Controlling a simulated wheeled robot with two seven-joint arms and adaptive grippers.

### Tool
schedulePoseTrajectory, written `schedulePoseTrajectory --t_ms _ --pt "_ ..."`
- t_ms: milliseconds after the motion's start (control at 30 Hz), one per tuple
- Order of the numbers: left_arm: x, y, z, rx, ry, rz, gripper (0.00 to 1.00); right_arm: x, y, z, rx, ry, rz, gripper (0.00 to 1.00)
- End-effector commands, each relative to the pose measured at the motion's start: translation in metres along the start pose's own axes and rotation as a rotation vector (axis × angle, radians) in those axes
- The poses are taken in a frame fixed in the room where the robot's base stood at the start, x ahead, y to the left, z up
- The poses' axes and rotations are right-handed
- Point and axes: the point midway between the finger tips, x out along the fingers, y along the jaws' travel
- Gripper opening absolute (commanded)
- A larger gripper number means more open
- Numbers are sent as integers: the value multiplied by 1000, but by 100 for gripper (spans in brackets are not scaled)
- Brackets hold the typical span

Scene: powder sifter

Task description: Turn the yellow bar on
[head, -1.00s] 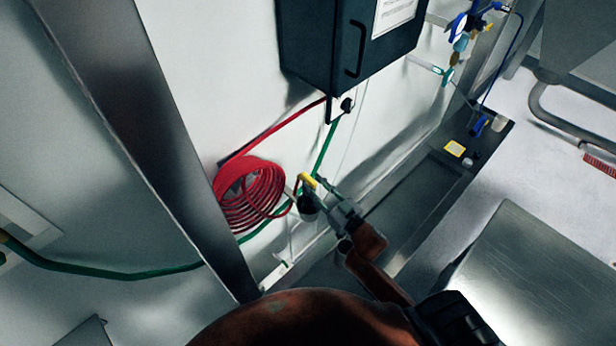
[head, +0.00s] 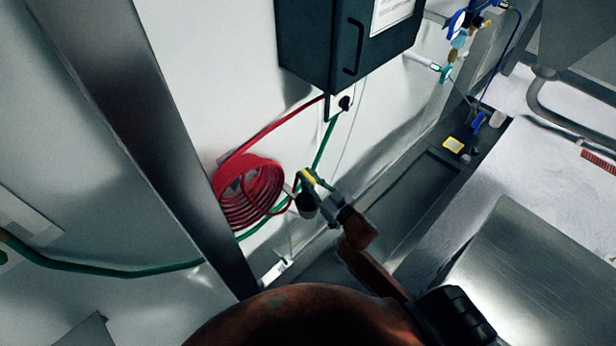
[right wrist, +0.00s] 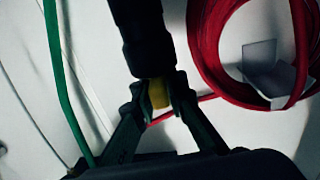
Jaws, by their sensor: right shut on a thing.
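The yellow bar (head: 308,177) is on a dark fitting (head: 304,203) near the wall, just right of the red hose coil. My right gripper (head: 317,185) is at the bar. In the right wrist view, the yellow bar (right wrist: 159,92) sits between the two fingertips of my right gripper (right wrist: 158,95), below a black cylindrical body (right wrist: 140,40). The fingers are closed on the bar and cover its sides. My left gripper does not show.
A red coiled hose (head: 248,192) hangs on the wall and a green hose (head: 322,150) runs close behind the gripper. A dark cabinet (head: 345,45) is above. A steel post (head: 160,130) stands to the left, and a metal table (head: 530,270) to the right.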

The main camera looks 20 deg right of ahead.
Motion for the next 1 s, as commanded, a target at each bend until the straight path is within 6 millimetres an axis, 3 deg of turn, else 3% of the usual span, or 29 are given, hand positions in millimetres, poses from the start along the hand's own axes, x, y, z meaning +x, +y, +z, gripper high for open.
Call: schedulePoseTrajectory --t_ms 933,967,1000 --pt "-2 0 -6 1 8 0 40 0 0 0 0 0 94 0" --pt "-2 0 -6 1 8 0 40 0 0 0 0 0 94 13" --pt "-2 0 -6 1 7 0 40 0 0 0 0 0 94 16"
